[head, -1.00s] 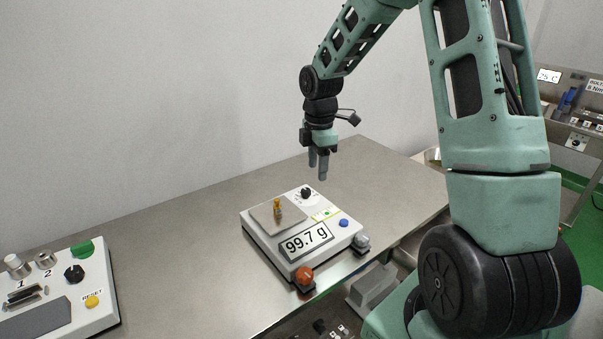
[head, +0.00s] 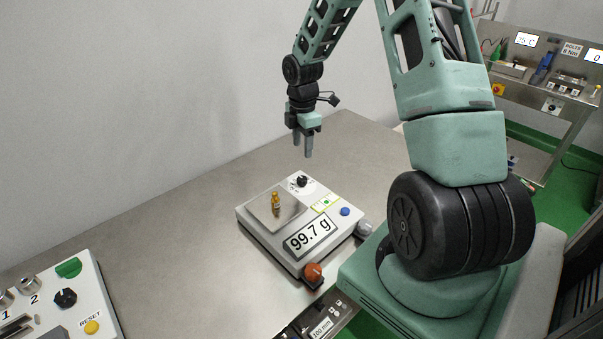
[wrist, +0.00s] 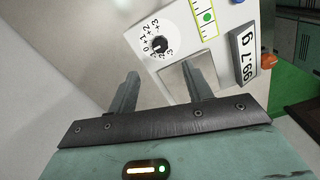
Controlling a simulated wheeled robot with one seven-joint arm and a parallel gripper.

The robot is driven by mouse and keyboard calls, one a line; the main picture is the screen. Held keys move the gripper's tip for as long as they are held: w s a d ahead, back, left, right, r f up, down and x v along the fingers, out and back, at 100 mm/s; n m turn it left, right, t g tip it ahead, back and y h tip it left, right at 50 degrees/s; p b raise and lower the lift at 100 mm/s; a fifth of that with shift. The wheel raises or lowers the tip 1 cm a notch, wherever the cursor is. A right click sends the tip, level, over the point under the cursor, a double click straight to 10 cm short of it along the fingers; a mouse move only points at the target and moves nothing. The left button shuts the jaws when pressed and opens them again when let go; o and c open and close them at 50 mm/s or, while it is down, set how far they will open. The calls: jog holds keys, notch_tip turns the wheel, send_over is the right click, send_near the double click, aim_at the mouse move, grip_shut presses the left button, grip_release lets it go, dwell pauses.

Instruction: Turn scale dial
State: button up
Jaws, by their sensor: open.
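The scale (head: 270,240) stands on the metal bench, with its display (head: 310,237) reading 99.7 g. Its black dial (head: 302,181) is at the back corner. In the wrist view the dial (wrist: 160,45) sits on a white disc with numbers around it, including +1, +2, +3 and -3. A small brass weight (head: 275,201) stands on the scale's plate (head: 262,212). My gripper (head: 302,150) is open and empty, pointing down above and behind the dial. In the wrist view its fingers (wrist: 163,85) are apart and the dial lies beyond them, untouched.
The scale also has a blue button (head: 345,211), a green level in a yellow frame (head: 325,204) and an orange foot knob (head: 312,271). A white control box (head: 92,290) is at the lower left. The bench (head: 180,235) between them is clear. A wall is behind.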

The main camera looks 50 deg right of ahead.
aim_at(302, 178)
notch_tip(302, 178, down, 12)
jog(key=shift+r+p, duration=0.25)
jog(key=shift+p, duration=0.4)
jog(key=c, duration=1)
